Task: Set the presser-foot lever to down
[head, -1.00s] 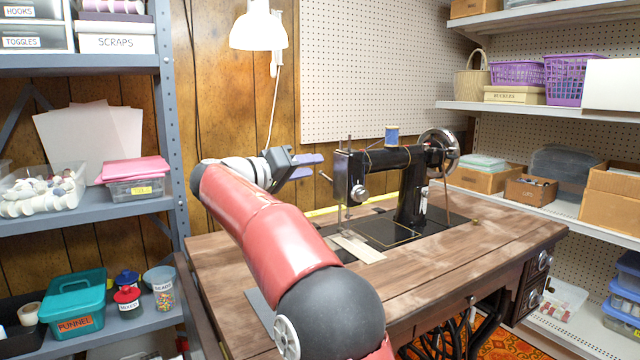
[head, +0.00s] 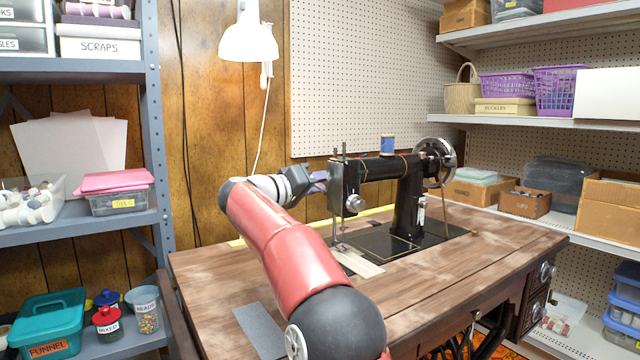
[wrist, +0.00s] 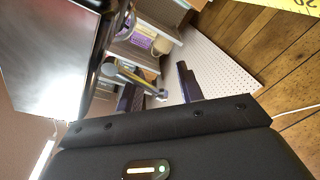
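The black sewing machine (head: 378,168) stands on the wooden treadle table (head: 215,285). My gripper (head: 320,182) is at the left end of the machine's head, beside the needle bar and presser bar. In the head view the presser-foot lever is hidden behind my gripper. In the wrist view the two dark fingers stand apart with a gap between them, so my gripper (wrist: 159,80) is open. A thin grey bar, which looks like the presser-foot lever (wrist: 135,78), slants near the left finger. I cannot tell whether it touches.
A lamp (head: 248,40) hangs above and behind my gripper. A yellow tape measure (head: 375,211) lies along the table's back. A blue spool (head: 387,144) stands on top of the machine. Shelves stand left and right. The table's front left is mostly clear.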

